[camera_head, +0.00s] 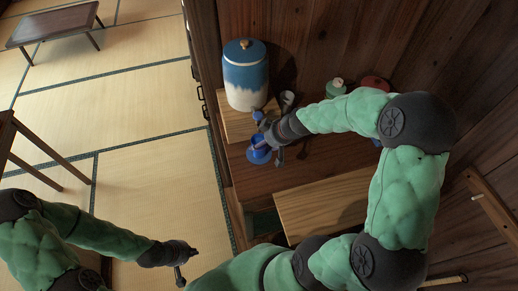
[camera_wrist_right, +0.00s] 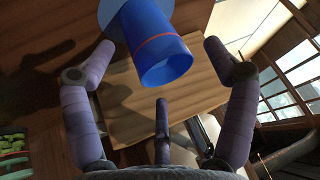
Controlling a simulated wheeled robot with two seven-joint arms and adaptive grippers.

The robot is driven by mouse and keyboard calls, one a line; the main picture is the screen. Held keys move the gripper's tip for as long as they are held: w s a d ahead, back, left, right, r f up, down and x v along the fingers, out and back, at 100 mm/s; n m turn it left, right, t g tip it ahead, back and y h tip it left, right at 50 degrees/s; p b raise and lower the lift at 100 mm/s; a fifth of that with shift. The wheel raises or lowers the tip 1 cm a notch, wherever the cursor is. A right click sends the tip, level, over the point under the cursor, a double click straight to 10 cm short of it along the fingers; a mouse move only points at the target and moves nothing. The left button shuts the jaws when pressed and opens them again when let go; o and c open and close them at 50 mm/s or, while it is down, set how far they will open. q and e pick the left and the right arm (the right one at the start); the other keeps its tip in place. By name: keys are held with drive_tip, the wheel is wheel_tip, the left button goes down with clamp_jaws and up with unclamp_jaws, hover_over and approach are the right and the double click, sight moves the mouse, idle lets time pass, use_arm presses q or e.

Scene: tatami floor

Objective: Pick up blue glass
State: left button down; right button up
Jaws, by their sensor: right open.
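The blue glass (camera_head: 258,141) stands on a blue disc, like a saucer (camera_head: 258,156), near the left edge of the wooden counter. In the right wrist view the blue glass (camera_wrist_right: 150,38) has a thin red line around it. My right gripper (camera_head: 270,140) is at the glass and partly hides it from the head camera. In the wrist view its fingers (camera_wrist_right: 160,62) are spread, with the glass between them; I see no clear contact. My left gripper (camera_head: 183,268) hangs low over the tatami, away from the counter; its finger opening is unclear.
A blue-and-white dispenser (camera_head: 245,76) with a wooden-knobbed lid stands on a wooden stand behind the glass. A small grey cup (camera_head: 287,98), a green pot (camera_head: 336,88) and a red item (camera_head: 375,83) sit along the wall. A lighter board (camera_head: 305,208) lies nearer me.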

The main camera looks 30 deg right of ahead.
drive_tip(key=shift+b+x, duration=0.3)
drive_tip(key=shift+x, duration=1.1)
drive_tip(key=c, duration=1.2)
drive_tip(key=shift+w+r, duration=0.1)
